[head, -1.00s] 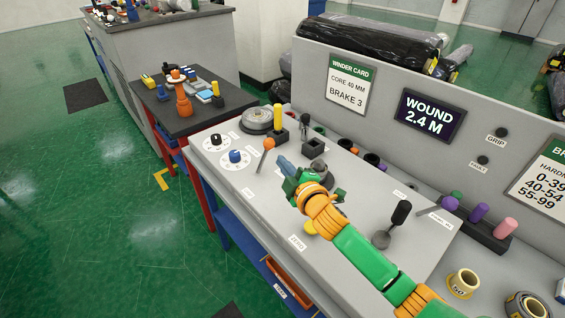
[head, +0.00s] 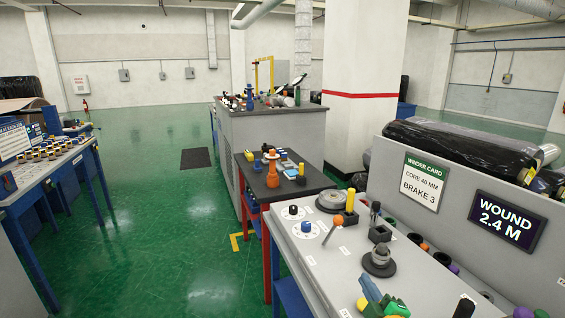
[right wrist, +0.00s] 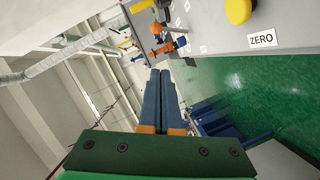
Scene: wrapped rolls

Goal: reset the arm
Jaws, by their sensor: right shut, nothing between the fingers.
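My right gripper (head: 367,283) shows at the bottom edge of the head view, low right of centre, over the front part of the grey winder bench (head: 325,262). Its blue fingers are together with nothing between them. In the right wrist view its closed fingers (right wrist: 160,75) point away from the camera, clear of any object. Most of the right arm is cut off by the frame in the head view. My left gripper is in neither view.
A lever with an orange knob (head: 338,221), a dark round spindle (head: 379,260) and a yellow post (head: 350,201) stand on the bench. A yellow button (right wrist: 238,11) is beside the ZERO label (right wrist: 262,39). Open green floor (head: 170,230) lies left.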

